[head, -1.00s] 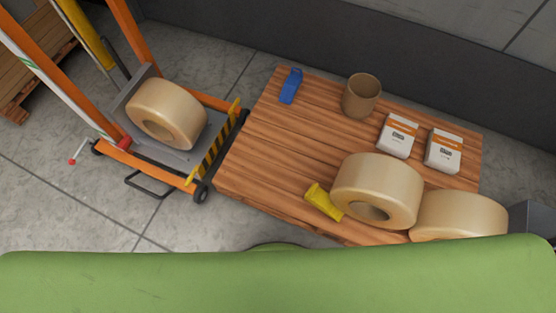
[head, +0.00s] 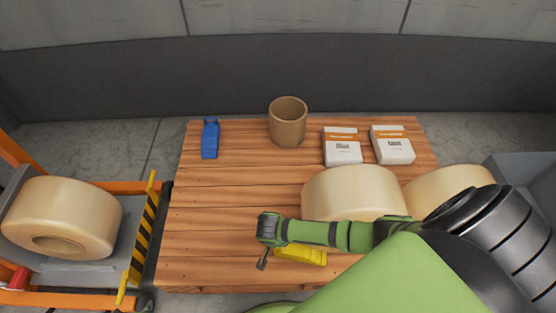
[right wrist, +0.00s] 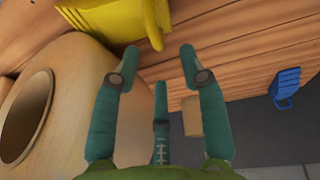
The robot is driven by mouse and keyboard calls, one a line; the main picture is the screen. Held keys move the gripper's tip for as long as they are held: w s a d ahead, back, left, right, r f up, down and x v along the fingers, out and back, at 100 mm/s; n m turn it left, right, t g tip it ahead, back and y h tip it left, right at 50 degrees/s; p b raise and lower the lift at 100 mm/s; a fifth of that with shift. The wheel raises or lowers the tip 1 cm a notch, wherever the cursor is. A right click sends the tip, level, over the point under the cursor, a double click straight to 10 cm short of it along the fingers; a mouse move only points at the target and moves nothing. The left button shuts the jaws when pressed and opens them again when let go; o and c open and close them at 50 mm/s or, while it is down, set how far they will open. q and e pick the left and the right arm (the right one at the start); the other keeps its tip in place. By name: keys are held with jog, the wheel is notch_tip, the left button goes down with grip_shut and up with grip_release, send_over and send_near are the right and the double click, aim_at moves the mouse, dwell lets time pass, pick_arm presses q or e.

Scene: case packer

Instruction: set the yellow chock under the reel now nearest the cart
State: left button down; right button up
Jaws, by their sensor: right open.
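The yellow chock (head: 300,256) lies on the wooden pallet-like table near its front edge, in front of the left table reel (head: 353,192). A second reel (head: 445,186) lies to its right. My right gripper (head: 266,238) reaches in from the right, above the table at the chock's left end, and partly covers the chock. In the right wrist view, its fingers (right wrist: 159,62) are spread and empty. The chock (right wrist: 118,18) is just beyond the fingertips, and a reel (right wrist: 58,75) is at the left. My left gripper is not in view.
An orange cart (head: 140,240) holding another reel (head: 62,215) stands left of the table. A blue chock (head: 210,138), a brown cup (head: 288,122) and two white packs (head: 342,147) stand along the table's back. The table's left half is mostly clear.

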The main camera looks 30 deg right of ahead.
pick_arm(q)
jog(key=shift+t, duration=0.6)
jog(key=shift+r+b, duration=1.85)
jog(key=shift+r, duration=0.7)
pick_arm(e)
jog(key=shift+w+d+f+m+h, duration=0.1)
jog(key=shift+w+d+m+h, duration=0.1)
jog(key=shift+m+h, duration=0.25)
jog(key=shift+w+d+f+m+h, duration=0.1)
jog(key=shift+w+m+h, duration=0.15)
jog(key=shift+m, duration=0.3)
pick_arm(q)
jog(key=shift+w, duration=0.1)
